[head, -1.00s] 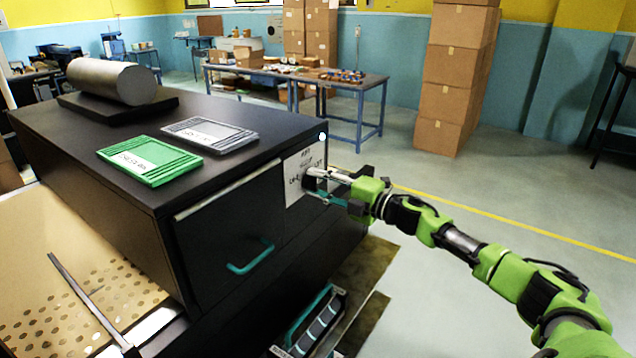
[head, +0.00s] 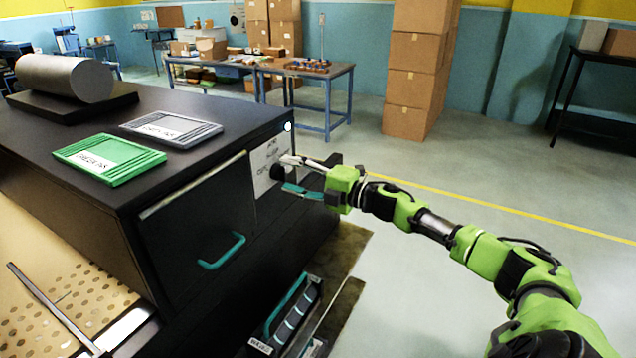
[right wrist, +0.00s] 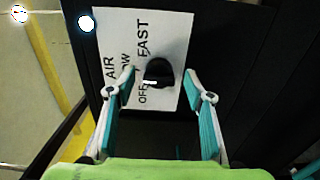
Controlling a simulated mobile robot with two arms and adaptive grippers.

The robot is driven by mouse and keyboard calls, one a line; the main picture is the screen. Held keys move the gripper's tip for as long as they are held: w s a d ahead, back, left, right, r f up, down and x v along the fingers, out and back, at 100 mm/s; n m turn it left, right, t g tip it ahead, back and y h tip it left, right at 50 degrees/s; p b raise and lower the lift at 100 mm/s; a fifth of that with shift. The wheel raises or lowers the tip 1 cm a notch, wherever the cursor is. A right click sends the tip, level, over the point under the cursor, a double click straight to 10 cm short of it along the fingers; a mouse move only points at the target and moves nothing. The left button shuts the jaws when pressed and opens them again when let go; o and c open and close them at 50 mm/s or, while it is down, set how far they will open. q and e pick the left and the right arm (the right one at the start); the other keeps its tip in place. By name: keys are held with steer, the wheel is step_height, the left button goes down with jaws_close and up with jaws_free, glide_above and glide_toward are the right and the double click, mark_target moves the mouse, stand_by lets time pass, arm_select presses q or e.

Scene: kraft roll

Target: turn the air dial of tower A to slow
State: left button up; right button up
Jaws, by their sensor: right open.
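The air dial is a small black knob (right wrist: 158,72) on a white label plate (right wrist: 182,30) reading AIR, OFF and FAST; another word there is partly hidden by a finger. A white mark on the knob's lower edge lies towards OFF. In the head view the dial (head: 277,171) is on the front of a black cabinet (head: 60,165). My right gripper (head: 288,176) is open at the dial. In the right wrist view its fingers (right wrist: 161,85) stand on either side of the knob, with gaps visible; I cannot tell their exact depth. My left gripper is out of view.
A small light (head: 287,127) glows above the label plate. A drawer with a teal handle (head: 222,252) is left of the dial. Open floor (head: 450,270) lies to the right.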

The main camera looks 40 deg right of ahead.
steer(key=v, duration=1)
steer(key=shift+s, duration=0.15)
steer(key=shift+d, duration=0.1)
stand_by(0.5)
